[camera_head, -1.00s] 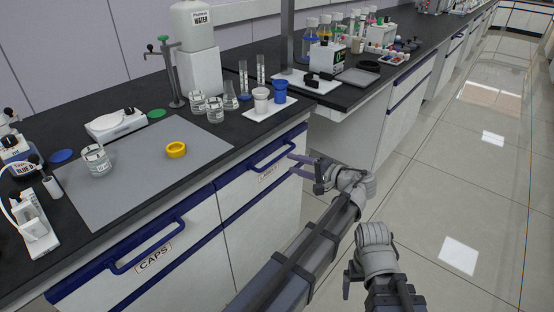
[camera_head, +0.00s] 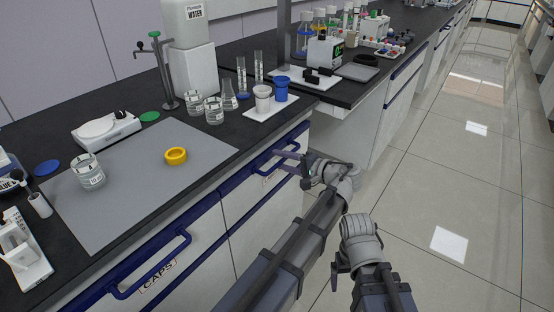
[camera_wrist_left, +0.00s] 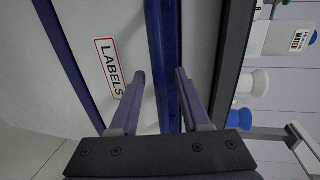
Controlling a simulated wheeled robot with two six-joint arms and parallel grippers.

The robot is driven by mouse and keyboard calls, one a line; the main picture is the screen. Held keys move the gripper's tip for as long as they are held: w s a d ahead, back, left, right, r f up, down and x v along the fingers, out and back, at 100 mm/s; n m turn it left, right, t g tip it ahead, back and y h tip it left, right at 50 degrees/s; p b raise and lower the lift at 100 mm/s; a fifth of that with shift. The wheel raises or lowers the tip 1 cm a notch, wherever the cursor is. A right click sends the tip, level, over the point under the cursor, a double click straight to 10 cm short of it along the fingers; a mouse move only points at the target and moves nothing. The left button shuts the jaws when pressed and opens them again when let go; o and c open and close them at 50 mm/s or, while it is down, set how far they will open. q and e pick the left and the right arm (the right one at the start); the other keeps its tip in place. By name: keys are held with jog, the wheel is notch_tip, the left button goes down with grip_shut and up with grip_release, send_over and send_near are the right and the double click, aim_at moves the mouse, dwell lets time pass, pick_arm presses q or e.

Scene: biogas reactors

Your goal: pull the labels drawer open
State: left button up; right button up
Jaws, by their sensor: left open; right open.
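The labels drawer (camera_head: 248,218) is shut, its white front in line with the bench, right of the CAPS drawer. Its blue bar handle (camera_head: 258,164) runs along the top, partly hidden by my left gripper (camera_head: 292,164). The LABELS sign shows clearly in the left wrist view (camera_wrist_left: 110,67). There the handle (camera_wrist_left: 160,50) passes between the two fingers of my left gripper (camera_wrist_left: 158,85), which is open and not closed on it. My right gripper (camera_head: 338,274) is open and empty, low in front of the bench, apart from the drawers.
The CAPS drawer (camera_head: 175,285) with its blue handle (camera_head: 155,262) is to the left. On the bench are a grey mat (camera_head: 120,205), a yellow ring (camera_head: 176,156), a beaker (camera_head: 88,172) and cups on a white tray. The floor (camera_head: 440,200) to the right is clear.

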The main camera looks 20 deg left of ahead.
pick_arm(q)
grip_shut()
dwell(1.4)
